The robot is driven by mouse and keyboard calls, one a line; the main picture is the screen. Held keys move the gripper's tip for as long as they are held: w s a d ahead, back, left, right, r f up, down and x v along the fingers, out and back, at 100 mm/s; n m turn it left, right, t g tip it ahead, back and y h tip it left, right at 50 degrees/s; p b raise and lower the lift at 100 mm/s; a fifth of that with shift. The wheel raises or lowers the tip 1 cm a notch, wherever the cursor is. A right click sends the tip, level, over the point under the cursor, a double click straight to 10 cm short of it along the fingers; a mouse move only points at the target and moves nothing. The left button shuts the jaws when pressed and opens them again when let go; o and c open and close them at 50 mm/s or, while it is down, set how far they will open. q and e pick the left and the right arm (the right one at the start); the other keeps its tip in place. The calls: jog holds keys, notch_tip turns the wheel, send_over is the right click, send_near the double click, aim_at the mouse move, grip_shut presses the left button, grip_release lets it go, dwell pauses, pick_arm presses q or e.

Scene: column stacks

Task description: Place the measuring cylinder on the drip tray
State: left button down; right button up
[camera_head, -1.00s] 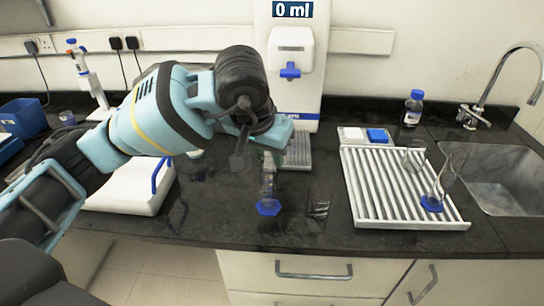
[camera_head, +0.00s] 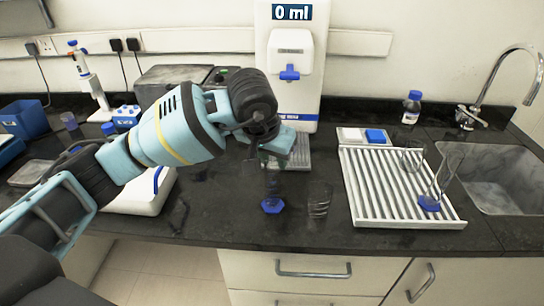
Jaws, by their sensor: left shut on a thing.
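A clear measuring cylinder with a blue six-sided base (camera_head: 271,205) is upright at the centre of the counter, in front of the dispenser. My left gripper (camera_head: 270,163) is shut on its upper part; the wrist hides much of the grip. I cannot tell whether the base touches the counter. The grey ridged drip tray (camera_head: 300,151) lies at the foot of the white dispenser (camera_head: 291,60), behind and right of the cylinder, partly hidden by my gripper. The dispenser display reads 0 ml. My right gripper is not in view.
A white draining rack (camera_head: 372,208) at right holds another blue-based cylinder (camera_head: 430,203) and a glass beaker (camera_head: 412,160). A faint glassy shape (camera_head: 318,201) shows right of the held cylinder. A sink (camera_head: 495,180) is far right; a white device (camera_head: 140,198) is left.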

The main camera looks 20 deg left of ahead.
pick_arm(q)
jog(key=shift+f, duration=0.1)
jog(key=shift+f, duration=0.15)
jog(key=c, duration=1)
grip_release()
jog(key=shift+c, duration=0.2)
jog(key=shift+r, duration=0.2)
jog(key=v, duration=1.2)
jog(key=shift+d, duration=0.1)
